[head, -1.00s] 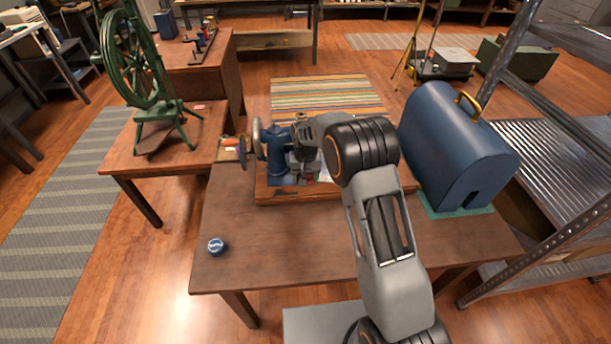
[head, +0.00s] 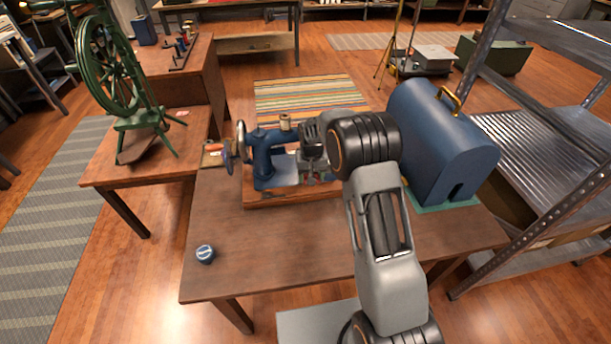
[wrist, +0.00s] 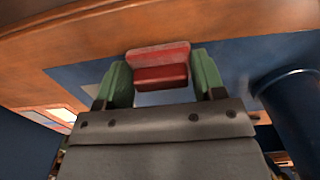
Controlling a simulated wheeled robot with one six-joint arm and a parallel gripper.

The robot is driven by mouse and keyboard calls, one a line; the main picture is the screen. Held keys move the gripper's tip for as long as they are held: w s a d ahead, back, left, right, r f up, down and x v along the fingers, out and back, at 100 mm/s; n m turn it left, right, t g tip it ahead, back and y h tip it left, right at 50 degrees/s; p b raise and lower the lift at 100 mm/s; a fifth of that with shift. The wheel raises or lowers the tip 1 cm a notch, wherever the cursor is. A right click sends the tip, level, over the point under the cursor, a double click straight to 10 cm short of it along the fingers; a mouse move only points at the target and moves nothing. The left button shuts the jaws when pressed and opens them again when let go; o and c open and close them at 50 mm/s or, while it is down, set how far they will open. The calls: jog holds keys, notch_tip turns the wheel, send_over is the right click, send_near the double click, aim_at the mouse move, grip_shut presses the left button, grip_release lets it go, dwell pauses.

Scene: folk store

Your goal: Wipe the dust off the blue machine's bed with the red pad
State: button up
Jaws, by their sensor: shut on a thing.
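The blue sewing machine (head: 264,158) stands on a wooden base (head: 262,201) on the table. Its flat blue bed (head: 287,180) is partly hidden behind my arm; a paler patch shows on it, but I cannot tell if that is dust. In the wrist view, the red pad (wrist: 161,66) sits between the green fingers of my gripper (wrist: 161,78), which is shut on it. The pad is over the bed (wrist: 80,76), close to its edge by the wooden base. I cannot tell whether it touches. The machine's blue pillar (wrist: 290,97) is on the right.
A blue domed case (head: 440,145) with a yellow handle stands right of the machine on a green mat. The table's front middle (head: 275,255) is clear. Metal shelving (head: 530,150) stands at right.

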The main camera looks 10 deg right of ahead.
jog(key=shift+d+f, duration=0.1)
jog(key=shift+d, duration=1.95)
jog(key=shift+a, duration=0.1)
